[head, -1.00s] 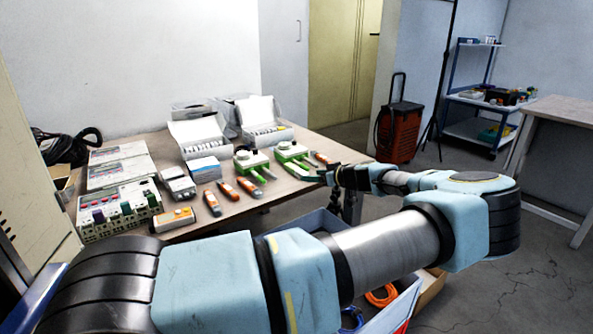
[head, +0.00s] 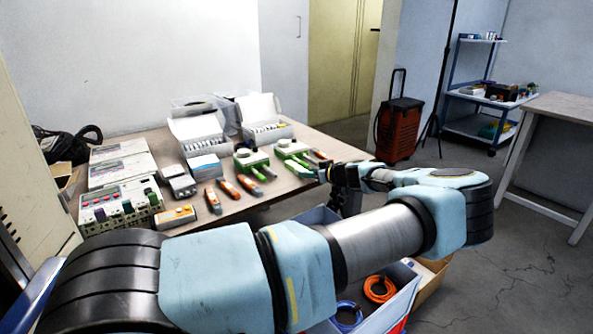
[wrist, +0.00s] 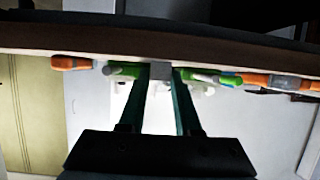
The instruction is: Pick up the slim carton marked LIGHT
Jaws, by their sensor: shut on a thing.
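My gripper (head: 325,176) is above the right end of the wooden table, beside the green and orange tools. In the wrist view my gripper (wrist: 160,75) has its two dark fingers shut on a small grey box-like thing (wrist: 160,72). No marking can be read on it, so I cannot tell whether it is the carton marked LIGHT. An open white box (head: 268,131) and a second open box (head: 204,143) hold rows of small white pieces, too small to read.
The wooden table (head: 255,207) also bears orange-grey tools (head: 229,188), green devices (head: 250,160) and a switch panel (head: 120,205). Below my arm a blue crate (head: 395,300) holds an orange cable (head: 380,288). A red wheeled case (head: 400,130) stands on the floor behind.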

